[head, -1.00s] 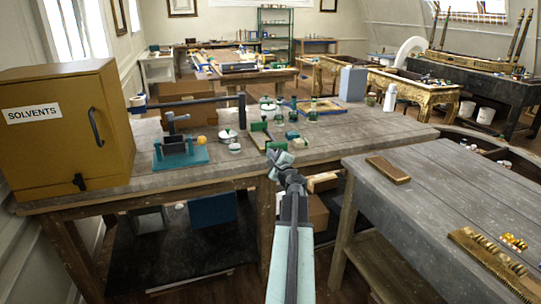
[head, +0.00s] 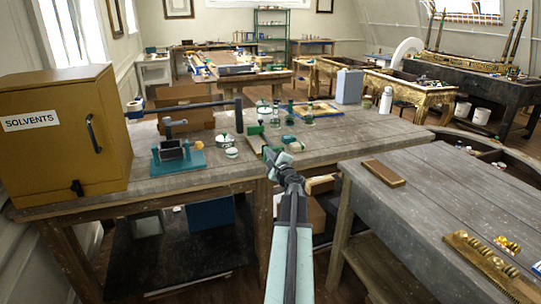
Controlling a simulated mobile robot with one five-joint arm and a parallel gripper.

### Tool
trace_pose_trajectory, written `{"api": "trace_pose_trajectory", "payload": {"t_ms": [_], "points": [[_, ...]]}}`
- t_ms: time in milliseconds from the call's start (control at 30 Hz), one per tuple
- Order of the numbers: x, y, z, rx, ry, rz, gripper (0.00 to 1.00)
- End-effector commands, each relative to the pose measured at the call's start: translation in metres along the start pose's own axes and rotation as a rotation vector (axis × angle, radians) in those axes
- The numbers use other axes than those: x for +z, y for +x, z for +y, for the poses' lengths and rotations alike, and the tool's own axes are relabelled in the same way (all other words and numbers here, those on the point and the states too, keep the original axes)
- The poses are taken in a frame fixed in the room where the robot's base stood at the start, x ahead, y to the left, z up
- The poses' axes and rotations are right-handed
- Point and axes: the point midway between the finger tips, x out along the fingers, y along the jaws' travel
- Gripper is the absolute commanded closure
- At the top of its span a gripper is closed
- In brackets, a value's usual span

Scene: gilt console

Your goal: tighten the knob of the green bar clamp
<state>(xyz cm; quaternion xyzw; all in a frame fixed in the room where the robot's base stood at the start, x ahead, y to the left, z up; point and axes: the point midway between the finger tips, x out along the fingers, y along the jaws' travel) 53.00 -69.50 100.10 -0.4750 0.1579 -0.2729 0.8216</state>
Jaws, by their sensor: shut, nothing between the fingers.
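The green bar clamp (head: 256,130) lies near the front edge of the grey workbench, just beyond my gripper. Its near part is hidden behind the gripper, and I cannot make out its knob. My gripper (head: 269,152) is at the bench's front edge with its fingers shut and empty. It overlaps the clamp in the picture; whether it touches the clamp or its knob, I cannot tell.
The grey workbench (head: 345,140) also carries a teal vise (head: 178,160), white tins (head: 224,139) and green-based bottles right of the clamp. A yellow solvents cabinet (head: 65,140) stands left. A second bench (head: 440,185) with a wooden block (head: 384,172) is at right.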

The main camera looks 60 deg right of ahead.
Motion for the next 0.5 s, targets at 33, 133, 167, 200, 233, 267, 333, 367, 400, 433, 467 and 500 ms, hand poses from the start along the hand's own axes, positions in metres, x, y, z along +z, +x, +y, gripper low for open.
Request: {"api": "trace_pose_trajectory", "payload": {"t_ms": [33, 133, 167, 200, 233, 267, 333, 367, 400, 433, 467, 500], "points": [[0.0, 0.0, 0.001, 0.0, 0.0, -0.001, 1.0], [0.001, -0.004, 0.001, 0.001, 0.001, -0.002, 1.0], [0.001, -0.007, 0.001, 0.001, 0.001, -0.002, 1.0], [0.001, -0.012, 0.001, 0.001, 0.001, -0.002, 1.0], [0.001, -0.016, 0.001, 0.001, 0.001, -0.002, 1.0], [0.001, -0.02, 0.001, 0.001, 0.001, -0.002, 1.0], [0.002, -0.03, 0.001, 0.001, 0.001, -0.002, 1.0], [0.002, -0.035, 0.001, 0.001, 0.001, -0.003, 1.0], [0.002, -0.04, 0.002, 0.001, 0.001, -0.003, 1.0], [0.002, -0.044, 0.002, 0.002, 0.001, -0.004, 1.0], [0.002, -0.048, 0.002, 0.002, 0.001, -0.004, 1.0], [0.002, -0.053, 0.002, 0.002, 0.001, -0.004, 1.0]]}}
